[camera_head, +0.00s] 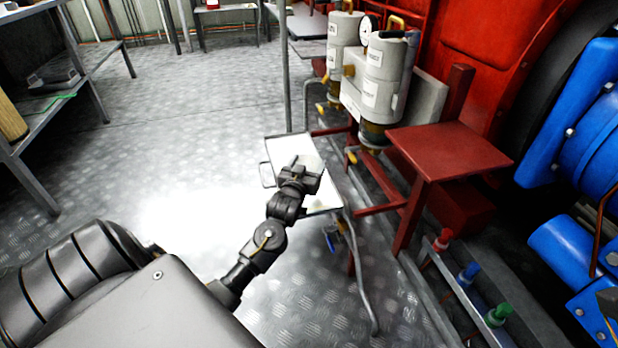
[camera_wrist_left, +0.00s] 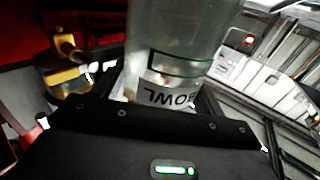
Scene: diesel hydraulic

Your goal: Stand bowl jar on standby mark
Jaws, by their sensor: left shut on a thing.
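My left gripper (camera_head: 305,172) is over a small white-topped tray or table in the middle of the head view. In the left wrist view, a clear glass jar with a white label reading "BOWL" (camera_wrist_left: 178,65) stands between the fingers, and the gripper is shut on it. The label appears upside down there. In the head view the gripper hides most or all of the jar, and I cannot make it out. I cannot pick out a standby mark.
The white tray (camera_head: 284,150) has thin metal legs. Right of it are a red platform (camera_head: 450,151) and grey filter canisters (camera_head: 385,75) with yellow valves. Red, blue and green fittings line a low rail (camera_head: 455,290). A bench (camera_head: 45,112) stands at left; the floor between is open.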

